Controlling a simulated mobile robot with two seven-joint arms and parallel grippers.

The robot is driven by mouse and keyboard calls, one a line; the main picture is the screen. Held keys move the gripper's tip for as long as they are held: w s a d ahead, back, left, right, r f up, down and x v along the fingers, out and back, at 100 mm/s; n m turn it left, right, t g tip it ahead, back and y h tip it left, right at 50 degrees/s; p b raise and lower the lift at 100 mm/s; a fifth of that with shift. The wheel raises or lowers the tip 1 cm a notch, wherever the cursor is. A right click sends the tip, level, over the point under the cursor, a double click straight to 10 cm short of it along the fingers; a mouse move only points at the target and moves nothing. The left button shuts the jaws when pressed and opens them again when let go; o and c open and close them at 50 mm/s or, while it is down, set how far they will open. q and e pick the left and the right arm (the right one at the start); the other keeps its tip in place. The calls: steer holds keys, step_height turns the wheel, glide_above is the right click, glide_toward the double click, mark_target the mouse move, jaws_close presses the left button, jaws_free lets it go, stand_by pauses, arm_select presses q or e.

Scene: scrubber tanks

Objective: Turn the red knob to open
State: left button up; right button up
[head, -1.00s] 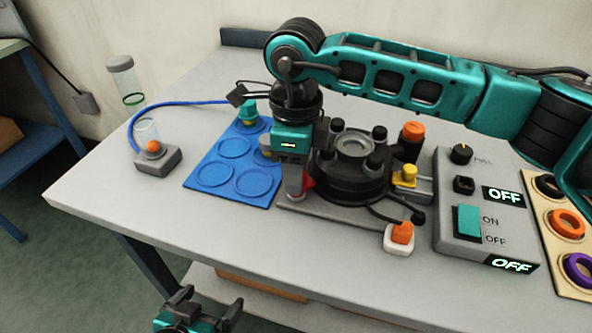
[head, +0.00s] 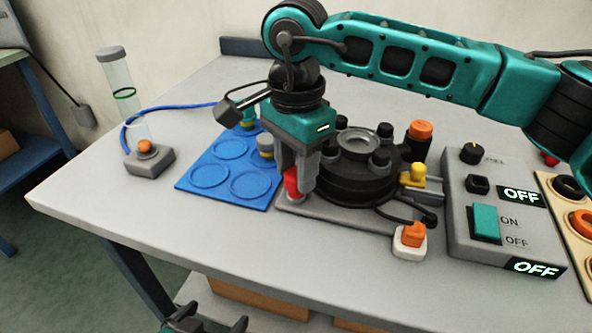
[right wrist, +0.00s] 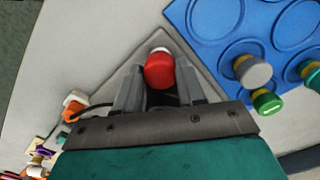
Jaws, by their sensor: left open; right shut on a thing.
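The red knob (head: 291,184) is at the front-left corner of the grey base plate (head: 333,222), beside the black round unit. My right gripper (head: 297,178) reaches down from above and is shut on the red knob. In the right wrist view the red knob (right wrist: 159,72) sits between the two grey fingers. The fingers hide part of the knob in the head view, so its turn angle cannot be read. My left gripper (head: 208,322) is open and empty at the bottom edge, below the table's front edge.
A blue mat (head: 235,190) with round recesses lies left of the plate. A clear tube (head: 117,75) and a grey block with an orange ball (head: 146,147) stand further left. A control box (head: 495,215) showing OFF stands right. The table's front-left area is clear.

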steer(key=shift+n, duration=1.1)
steer(key=shift+b, duration=0.3)
steer(key=o, duration=0.8)
step_height(320, 180, up, 13)
steer(key=shift+p, duration=1.1)
